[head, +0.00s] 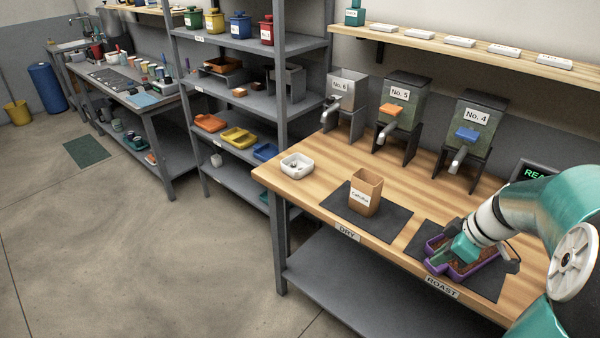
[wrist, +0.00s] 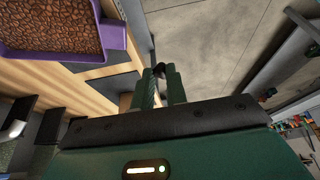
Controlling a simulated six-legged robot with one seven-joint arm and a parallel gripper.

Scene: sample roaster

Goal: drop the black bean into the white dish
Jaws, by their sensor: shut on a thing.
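My gripper (head: 441,260) is at the purple tray in the head view, over its left side. In the wrist view my gripper (wrist: 160,72) has its two green fingers close together, shut on a small black bean (wrist: 158,70) at the tips. The bean cannot be made out in the head view. The white dish (head: 297,174) stands at the left end of the wooden bench, well left of my gripper. A few small dark specks show inside it.
The purple tray (wrist: 103,57) holds many brown beans. Hoppers No. 6, No. 5 (head: 403,104) and No. 4 (head: 475,122) line the back. The bench's front edge drops to the floor.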

